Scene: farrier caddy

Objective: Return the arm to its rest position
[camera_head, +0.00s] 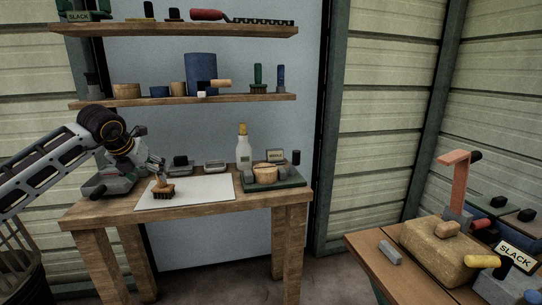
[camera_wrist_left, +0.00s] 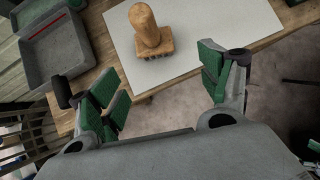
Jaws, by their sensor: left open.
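My left arm comes in from the left in the head view, and its gripper (camera_head: 156,171) hangs over the left part of the white sheet on the wooden table. In the left wrist view the green-padded fingers of my left gripper (camera_wrist_left: 160,88) are wide apart with nothing between their pads. A brush with a wooden knob handle (camera_head: 163,188) stands upright, bristles down, on the white sheet (camera_head: 205,190). In the left wrist view the brush (camera_wrist_left: 147,28) is beyond the fingertips and apart from them. My right gripper is not in view.
A grey tray (camera_wrist_left: 58,50) lies left of the sheet. Shelves (camera_head: 190,100) hang above. A second bench (camera_head: 380,270) with a block stands at right.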

